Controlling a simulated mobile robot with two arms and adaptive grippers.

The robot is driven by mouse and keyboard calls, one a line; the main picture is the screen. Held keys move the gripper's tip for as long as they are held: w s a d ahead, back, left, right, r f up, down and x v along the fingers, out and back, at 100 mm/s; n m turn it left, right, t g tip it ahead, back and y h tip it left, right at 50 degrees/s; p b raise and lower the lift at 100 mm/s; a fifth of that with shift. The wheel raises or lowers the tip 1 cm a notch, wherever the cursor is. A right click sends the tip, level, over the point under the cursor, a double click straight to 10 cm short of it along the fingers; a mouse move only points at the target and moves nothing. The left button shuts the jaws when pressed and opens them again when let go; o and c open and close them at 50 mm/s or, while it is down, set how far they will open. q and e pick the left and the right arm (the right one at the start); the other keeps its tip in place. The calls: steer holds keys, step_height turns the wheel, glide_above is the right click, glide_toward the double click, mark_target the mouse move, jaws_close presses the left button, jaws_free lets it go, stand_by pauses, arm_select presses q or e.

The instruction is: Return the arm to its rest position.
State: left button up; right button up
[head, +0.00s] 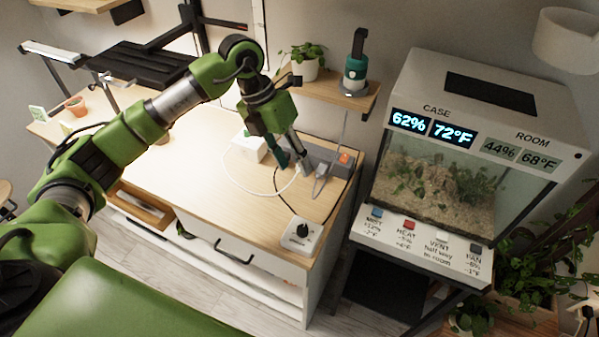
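My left arm (110,148) comes in from the left and reaches out over the wooden-topped cabinet. My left gripper (291,165) points down at the right part of the cabinet top, beside a grey power strip (333,164). Its two fingertips look apart, with nothing clearly held between them. A white cord ends close to the fingertips, and the gripper partly hides that spot. My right gripper is not in view.
A white box (246,147) and a white dial unit (300,236) stand near the gripper on the cabinet top (215,190). A shelf (330,91) holds a potted plant (307,62) and a teal-and-black device (355,68). A terrarium (450,170) stands to the right.

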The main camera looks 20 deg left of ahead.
arm_select(q)
steer(key=shift+s+d+h, duration=0.3)
steer(key=shift+d+h, duration=0.05)
steer(key=shift+d, duration=0.55)
steer(key=shift+s+d+h, duration=0.3)
steer(key=shift+d+h, duration=0.05)
steer(key=shift+d, duration=0.55)
